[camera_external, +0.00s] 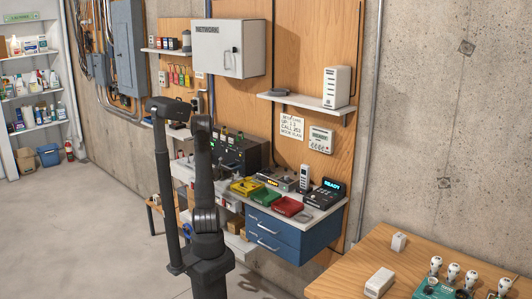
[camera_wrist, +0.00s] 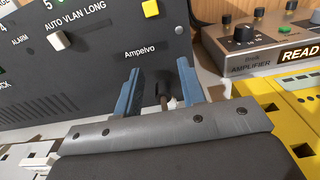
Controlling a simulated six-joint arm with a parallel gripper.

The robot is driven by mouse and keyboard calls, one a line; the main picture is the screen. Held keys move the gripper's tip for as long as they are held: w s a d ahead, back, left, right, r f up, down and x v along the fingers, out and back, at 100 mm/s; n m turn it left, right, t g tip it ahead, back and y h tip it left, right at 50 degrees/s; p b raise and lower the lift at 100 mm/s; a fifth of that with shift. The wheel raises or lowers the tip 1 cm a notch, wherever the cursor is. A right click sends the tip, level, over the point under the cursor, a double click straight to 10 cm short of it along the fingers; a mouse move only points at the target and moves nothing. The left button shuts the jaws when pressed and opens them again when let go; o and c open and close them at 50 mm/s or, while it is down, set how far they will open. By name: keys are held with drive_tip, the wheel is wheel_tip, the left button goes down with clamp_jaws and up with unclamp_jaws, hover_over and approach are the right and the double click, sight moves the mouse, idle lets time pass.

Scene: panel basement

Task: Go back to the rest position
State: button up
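In the wrist view, my gripper (camera_wrist: 161,70) shows two blue fingers standing well apart, with no object held between their tips. They point toward the lower front of a dark panel unit (camera_wrist: 90,55) marked "AUTO VLAN LONG" and "Ampelvo". A small brown and pale part shows low between the fingers; I cannot tell what it is. In the external view, the dark unit (camera_external: 238,152) stands on the bench behind my arm. My arm stands folded and upright there, and I cannot make out the fingers.
A silver amplifier (camera_wrist: 262,42) and a yellow tray (camera_wrist: 265,120) lie to the right of the fingers. A network cabinet (camera_external: 229,48) and shelf (camera_external: 305,101) hang above. Open floor lies left.

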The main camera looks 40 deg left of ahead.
drive_tip(key=shift+f, duration=0.45)
drive_tip(key=s, duration=1.2)
drive_tip(key=shift+s+f, duration=0.15)
drive_tip(key=shift+f, duration=0.2)
drive_tip(key=w, duration=1.2)
drive_tip(key=shift+w+d, duration=0.1)
drive_tip(key=shift+w, duration=0.25)
drive_tip(key=r, duration=0.4)
drive_tip(key=shift+s+r, duration=0.15)
drive_tip(key=shift+s, duration=0.05)
drive_tip(key=d+r, duration=0.7)
drive_tip(key=d, duration=0.4)
wheel_tip(320, 180, up, 24)
drive_tip(key=shift+w+a+r+y, duration=0.15)
drive_tip(key=shift+w+r+y, duration=0.05)
drive_tip(key=shift+r+y, duration=0.1)
